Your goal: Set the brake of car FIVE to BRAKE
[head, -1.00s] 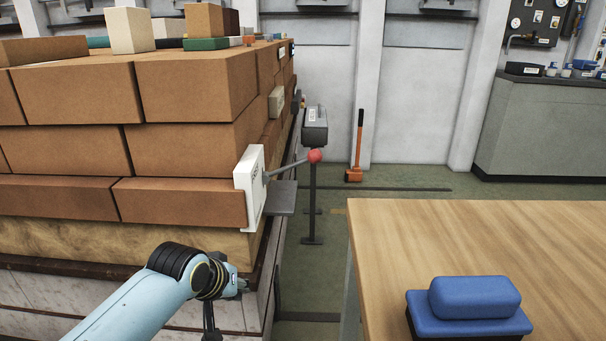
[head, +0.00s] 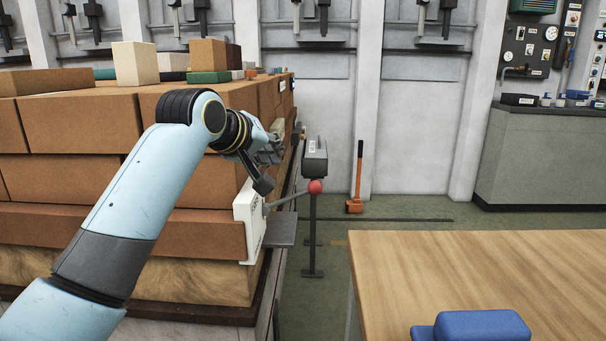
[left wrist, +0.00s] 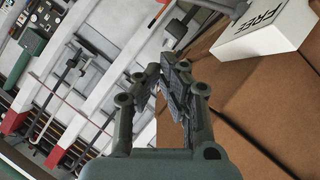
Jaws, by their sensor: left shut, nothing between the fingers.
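A stack of large brown bricks (head: 85,120) on a low car fills the left of the head view. A white plate (head: 247,222) is on its near right corner. A grey lever (head: 290,198) with a red knob (head: 315,187) sticks out from the plate to the right, sloping slightly up. The white block lettered FREE (left wrist: 262,30) shows in the left wrist view. No car number is readable. My left gripper (head: 272,152) is shut and empty, above and left of the red knob, apart from it. Its fingers (left wrist: 180,82) also show in the left wrist view. My right gripper is out of view.
A grey box on a post (head: 314,160) stands just behind the lever. A wooden table (head: 460,275) with a blue-topped object (head: 482,325) is at the front right. An orange-based tool (head: 355,205) leans at the back wall. Floor shows between car and table.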

